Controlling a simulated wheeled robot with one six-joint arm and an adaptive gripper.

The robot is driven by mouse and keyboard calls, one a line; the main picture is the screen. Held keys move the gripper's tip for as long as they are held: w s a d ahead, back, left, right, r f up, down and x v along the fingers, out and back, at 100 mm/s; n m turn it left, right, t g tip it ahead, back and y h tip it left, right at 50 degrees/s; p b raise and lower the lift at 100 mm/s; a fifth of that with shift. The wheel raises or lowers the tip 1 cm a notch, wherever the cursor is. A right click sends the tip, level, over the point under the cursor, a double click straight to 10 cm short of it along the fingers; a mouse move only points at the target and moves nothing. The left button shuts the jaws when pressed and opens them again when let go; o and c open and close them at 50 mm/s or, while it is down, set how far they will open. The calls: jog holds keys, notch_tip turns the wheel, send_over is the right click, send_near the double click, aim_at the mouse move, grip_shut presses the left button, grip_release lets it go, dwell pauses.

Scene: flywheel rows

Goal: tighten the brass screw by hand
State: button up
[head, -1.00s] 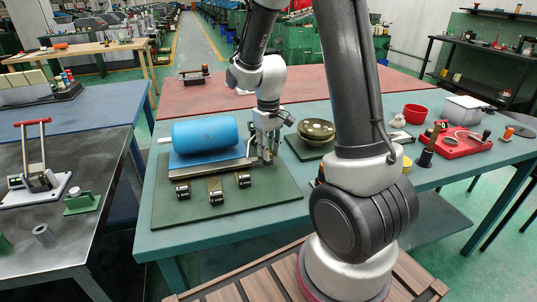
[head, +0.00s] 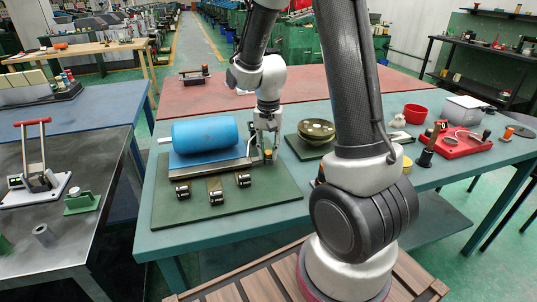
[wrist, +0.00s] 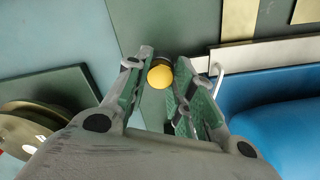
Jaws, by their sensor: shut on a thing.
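The brass screw shows as a round yellow head (wrist: 160,76) between my fingertips in the wrist view. In the head view it is a small yellow spot (head: 268,154) at the right end of the fixture with the blue cylinder (head: 205,133). My gripper (head: 265,152) points down over it, shut on the screw head, with green-padded fingers on either side in the wrist view (wrist: 158,72). The screw's shank and the seat under it are hidden.
The blue cylinder lies close beside my gripper. A green board (head: 165,212) carries the fixture and small black-and-silver rollers (head: 216,197) in front. A stack of round discs (head: 316,131) stands just right of my gripper. The teal table's front edge is clear.

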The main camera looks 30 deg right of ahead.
aim_at(268, 152)
jog(key=o, duration=0.6)
jog(key=shift+o, duration=0.2)
jog(key=shift+r, duration=1.55)
jog(key=shift+o, duration=0.4)
jog(key=o, duration=0.5)
jog(key=shift+r, duration=1.45)
